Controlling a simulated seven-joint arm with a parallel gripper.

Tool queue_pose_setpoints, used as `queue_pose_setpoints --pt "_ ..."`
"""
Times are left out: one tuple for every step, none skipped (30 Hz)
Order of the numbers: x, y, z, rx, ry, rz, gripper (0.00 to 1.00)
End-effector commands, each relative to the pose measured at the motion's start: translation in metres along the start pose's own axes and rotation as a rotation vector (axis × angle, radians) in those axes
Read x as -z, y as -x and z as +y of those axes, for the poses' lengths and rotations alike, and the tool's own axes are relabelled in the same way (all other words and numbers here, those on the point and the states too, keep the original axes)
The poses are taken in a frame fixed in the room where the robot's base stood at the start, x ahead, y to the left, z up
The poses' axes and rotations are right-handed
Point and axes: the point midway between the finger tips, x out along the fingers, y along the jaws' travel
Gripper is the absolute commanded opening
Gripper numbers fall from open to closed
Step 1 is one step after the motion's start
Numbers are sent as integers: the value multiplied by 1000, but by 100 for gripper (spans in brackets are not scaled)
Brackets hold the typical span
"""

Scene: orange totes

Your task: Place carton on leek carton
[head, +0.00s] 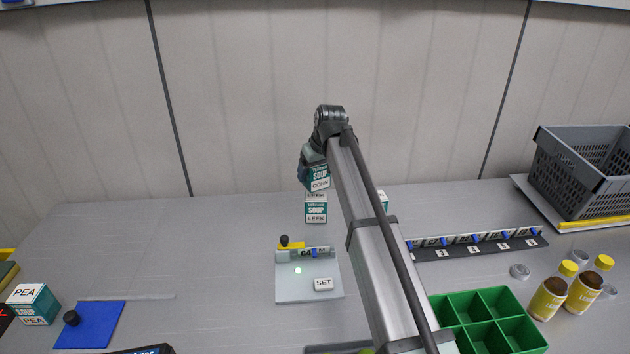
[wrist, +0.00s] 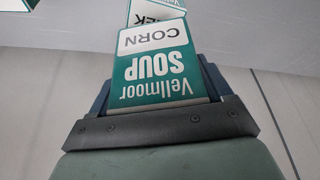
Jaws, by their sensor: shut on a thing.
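My gripper (head: 313,165) is shut on a teal and white soup carton labelled CORN (head: 319,179). The corn carton fills the middle of the wrist view (wrist: 155,72), between the two fingers. The leek carton (head: 316,210), also teal and white, stands upright on the table directly below it in the head view. Its edge shows past the corn carton in the wrist view (wrist: 155,10). The corn carton looks slightly tilted. I cannot tell whether the two cartons touch.
Another carton (head: 384,200) is mostly hidden behind my arm. A grey board with a SET button (head: 323,284) lies in front of the leek carton. A pea carton (head: 33,304) and blue mat (head: 90,326) are left; a green divided tray (head: 490,322), bottles (head: 548,298) and grey crate (head: 585,170) are right.

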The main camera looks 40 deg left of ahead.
Motion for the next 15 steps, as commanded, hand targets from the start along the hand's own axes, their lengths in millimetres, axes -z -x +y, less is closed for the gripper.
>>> queue_pose_setpoints --pt "-2 -4 0 0 0 0 38" --pt "-4 -8 0 0 0 0 38" --pt "-6 -12 0 0 0 0 38" --pt "-7 -16 0 0 0 0 38" --pt "-9 -20 0 0 0 -1 38" --pt "-11 -24 0 0 0 -1 38" --pt "-12 -27 0 0 0 -1 38" --pt "-12 -28 0 0 0 0 38" --pt "-13 -30 0 0 0 0 38" --pt "-12 -30 0 0 0 1 38" --pt "-12 -30 0 0 0 1 38" --pt "-12 -30 0 0 0 1 38" --pt "-12 -30 0 0 0 1 38" --pt "-12 -29 0 0 0 1 38" --pt "-12 -30 0 0 0 1 38"
